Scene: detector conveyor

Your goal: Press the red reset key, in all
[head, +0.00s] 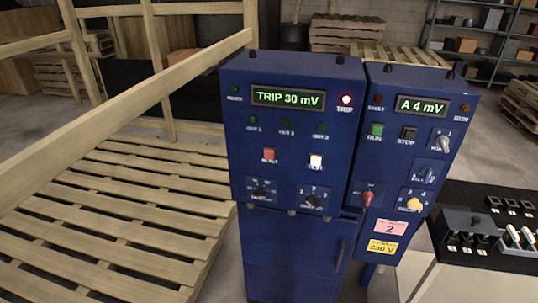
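A row of small dark green lamps lies between the display and the keys. Below the keys are two dark rotary knobs. Neither of my grippers shows in the head view.
A second blue panel (394,150) adjoins at right, its display reading "A 4 mV", with a green run key (376,130), black stop key (408,133) and several knobs. A wooden slatted pallet structure (110,220) fills the left. A table with a black tray (490,195) stands at right.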

